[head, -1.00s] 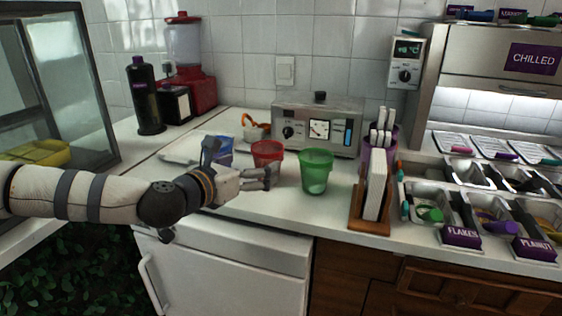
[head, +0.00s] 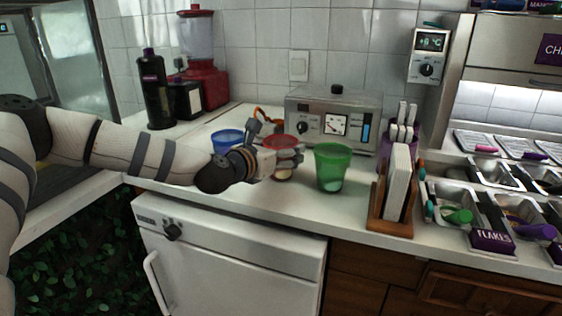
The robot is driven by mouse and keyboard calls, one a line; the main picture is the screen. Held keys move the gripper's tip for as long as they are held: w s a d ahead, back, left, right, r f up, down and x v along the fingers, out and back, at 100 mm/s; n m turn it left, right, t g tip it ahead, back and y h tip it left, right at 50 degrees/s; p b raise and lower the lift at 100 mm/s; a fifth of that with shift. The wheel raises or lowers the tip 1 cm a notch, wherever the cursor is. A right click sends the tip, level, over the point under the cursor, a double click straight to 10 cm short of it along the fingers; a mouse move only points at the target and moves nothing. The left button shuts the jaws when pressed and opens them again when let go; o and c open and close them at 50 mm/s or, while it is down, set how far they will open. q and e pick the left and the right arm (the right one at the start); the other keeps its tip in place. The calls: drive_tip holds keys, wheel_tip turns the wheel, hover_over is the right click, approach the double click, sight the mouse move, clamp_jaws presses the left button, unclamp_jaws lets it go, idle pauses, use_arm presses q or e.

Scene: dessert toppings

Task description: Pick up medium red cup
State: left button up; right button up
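The red cup (head: 281,142) stands upright on the white counter, between a blue cup and a green cup. My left gripper (head: 286,142) is at the red cup. One side of its fingers crosses in front of the cup and hides its middle, while another finger stands up at the cup's left, near the rim. The fingers look spread, and I cannot tell whether they touch the cup. The cup's lower part shows below the front fingers. My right gripper is not in view.
The green cup (head: 331,167) stands close on the right, and the blue cup (head: 227,140) close on the left. A metal appliance (head: 340,103) is behind. A wooden holder (head: 391,217) stands further right. The counter's front edge is near.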

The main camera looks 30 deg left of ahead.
use_arm(q)
drive_tip(key=c, duration=0.5)
